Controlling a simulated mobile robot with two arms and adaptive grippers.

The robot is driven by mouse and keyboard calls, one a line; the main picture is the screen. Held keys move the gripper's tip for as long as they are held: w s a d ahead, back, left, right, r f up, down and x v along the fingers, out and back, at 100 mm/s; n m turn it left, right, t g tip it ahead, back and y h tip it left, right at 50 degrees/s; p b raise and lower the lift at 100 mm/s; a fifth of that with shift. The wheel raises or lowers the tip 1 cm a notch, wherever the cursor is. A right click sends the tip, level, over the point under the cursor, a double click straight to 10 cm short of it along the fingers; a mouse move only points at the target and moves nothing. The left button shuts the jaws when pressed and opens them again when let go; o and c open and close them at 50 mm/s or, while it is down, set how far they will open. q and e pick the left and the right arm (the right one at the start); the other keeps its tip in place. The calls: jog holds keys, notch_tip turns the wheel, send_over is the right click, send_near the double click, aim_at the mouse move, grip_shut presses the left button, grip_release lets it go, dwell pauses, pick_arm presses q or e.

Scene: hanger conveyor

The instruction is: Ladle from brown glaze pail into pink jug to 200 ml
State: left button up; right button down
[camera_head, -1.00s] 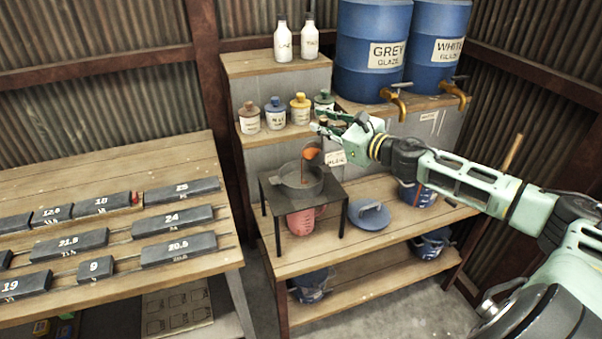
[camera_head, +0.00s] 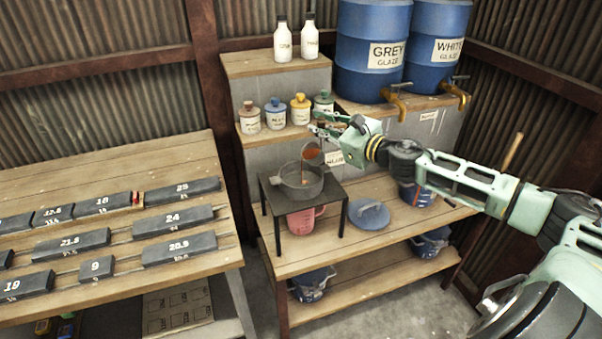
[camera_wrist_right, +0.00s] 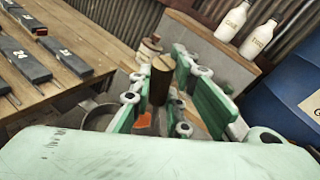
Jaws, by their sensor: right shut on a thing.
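My right gripper (camera_head: 324,124) is shut on the dark upright handle (camera_wrist_right: 161,82) of a ladle. The ladle's bowl (camera_head: 311,156) shows orange-brown glaze and is tilted above a grey pan-like vessel (camera_head: 313,187). A thin brown stream runs from the bowl down into it. This vessel sits on a dark stand (camera_head: 335,192). The pink jug (camera_head: 302,221) stands under the stand, partly hidden by it; its fill level cannot be read. A blue pail (camera_head: 411,193) stands behind my right arm, its contents hidden. My left gripper is not in view.
A blue-grey round lid (camera_head: 368,214) lies right of the stand. Small jars (camera_head: 275,115) line the shelf behind. Blue drums (camera_head: 375,45) with brass taps stand at the back right. Numbered bars (camera_head: 180,219) lie on the left table.

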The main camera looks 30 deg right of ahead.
jog(key=shift+a+r, duration=0.1)
dwell(0.5)
jog(key=shift+a+p, duration=0.2)
jog(key=shift+p, duration=0.25)
jog(key=shift+a+n, duration=0.15)
jog(key=shift+n, duration=0.15)
dwell(0.3)
jog(key=shift+a+p, duration=0.1)
jog(key=shift+p, duration=0.3)
jog(key=shift+a, duration=0.1)
dwell(0.5)
